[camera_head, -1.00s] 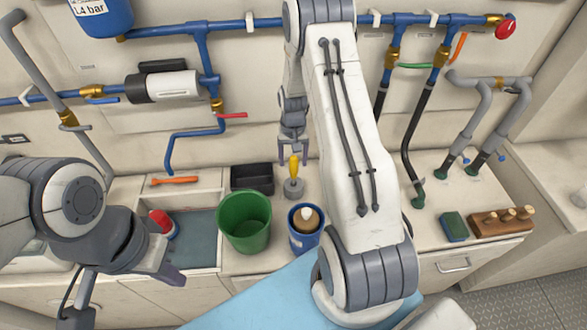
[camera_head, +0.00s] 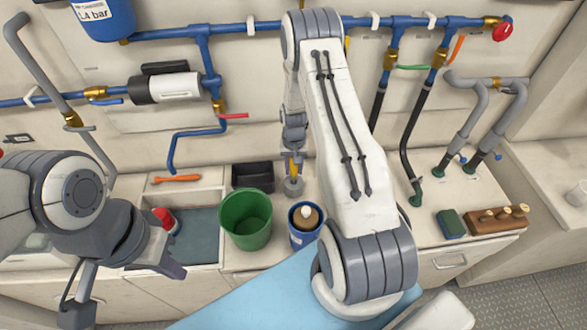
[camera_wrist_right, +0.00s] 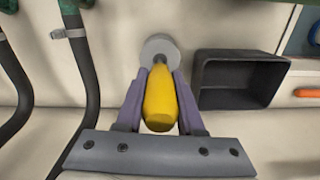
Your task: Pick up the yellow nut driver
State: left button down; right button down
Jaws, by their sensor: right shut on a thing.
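The yellow nut driver (camera_wrist_right: 160,100) stands upright, its lower end in a round grey holder (camera_head: 293,186) on the counter. The holder also shows in the right wrist view (camera_wrist_right: 159,47). My right gripper (camera_wrist_right: 160,82) is shut on the yellow handle, with one purple finger on each side. In the head view the right gripper (camera_head: 292,160) is at the handle, just above the holder, and hides part of it. My left gripper (camera_head: 172,271) is at the lower left, well away from the nut driver; I cannot tell how far its fingers are apart.
A black open box (camera_head: 253,177) stands close beside the holder. A green bucket (camera_head: 245,222) and a blue container (camera_head: 304,240) stand in front. An orange tool (camera_head: 176,179) lies to the left. Blue pipes (camera_head: 265,24) run along the wall behind.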

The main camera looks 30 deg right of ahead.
jog(key=shift+r, duration=0.15)
jog(key=shift+r+b, duration=0.35)
jog(key=shift+r, duration=0.25)
jog(key=shift+r+b, duration=1.1)
jog(key=shift+r, duration=3.2)
